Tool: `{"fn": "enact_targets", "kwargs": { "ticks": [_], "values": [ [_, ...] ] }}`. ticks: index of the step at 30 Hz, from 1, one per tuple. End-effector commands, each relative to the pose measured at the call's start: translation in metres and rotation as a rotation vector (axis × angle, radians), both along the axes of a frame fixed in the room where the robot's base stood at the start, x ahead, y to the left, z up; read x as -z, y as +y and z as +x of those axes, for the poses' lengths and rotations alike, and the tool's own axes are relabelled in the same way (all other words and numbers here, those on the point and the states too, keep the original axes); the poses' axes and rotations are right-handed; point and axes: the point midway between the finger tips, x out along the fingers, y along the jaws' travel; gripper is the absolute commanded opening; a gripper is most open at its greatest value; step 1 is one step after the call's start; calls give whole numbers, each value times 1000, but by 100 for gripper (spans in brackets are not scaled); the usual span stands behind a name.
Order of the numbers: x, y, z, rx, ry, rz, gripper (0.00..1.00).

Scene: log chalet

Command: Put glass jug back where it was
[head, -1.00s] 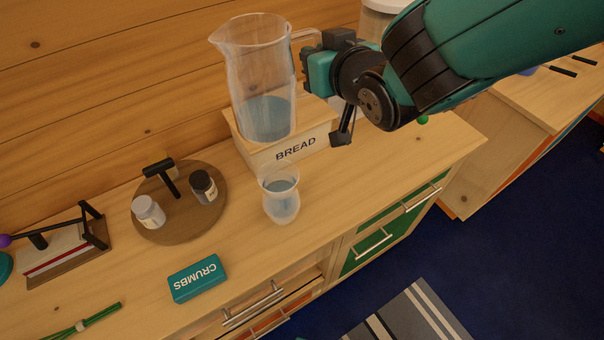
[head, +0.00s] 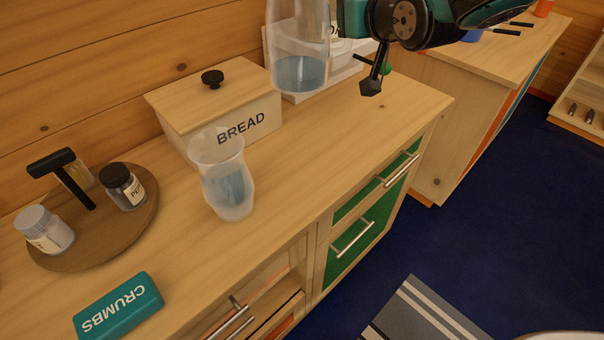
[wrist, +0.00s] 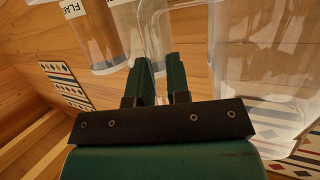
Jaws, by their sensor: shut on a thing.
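The glass jug (head: 298,48) is clear with some water in its bottom. It is upright, with its top cut off in the head view. It hangs right of the bread box, in front of a white tray; I cannot tell how far its base is above the counter. My gripper (wrist: 156,82) is shut on the jug's handle (wrist: 152,35), which runs between the fingers in the wrist view. The jug's body (wrist: 262,65) fills the right of that view. In the head view my gripper is partly out of frame at the top.
The bread box (head: 215,105) and a glass of water (head: 228,180) stand on the counter. A round board (head: 80,255) holds small jars. A teal crumbs box (head: 118,308) lies in front. The white tray (head: 345,72) bears labelled jars. Counter right of the glass is clear.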

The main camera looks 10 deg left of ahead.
Motion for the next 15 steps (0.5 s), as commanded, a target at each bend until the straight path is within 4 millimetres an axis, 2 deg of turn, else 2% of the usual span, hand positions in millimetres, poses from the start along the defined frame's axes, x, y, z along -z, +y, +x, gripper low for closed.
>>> {"fn": "enact_targets", "kwargs": {
  "ticks": [5,8,15],
  "values": [
    [13,-5,3,10,-3,4,0],
    [32,-6,3,10,1,1,0],
    [93,-5,3,10,2,0,0]
  ]
}}
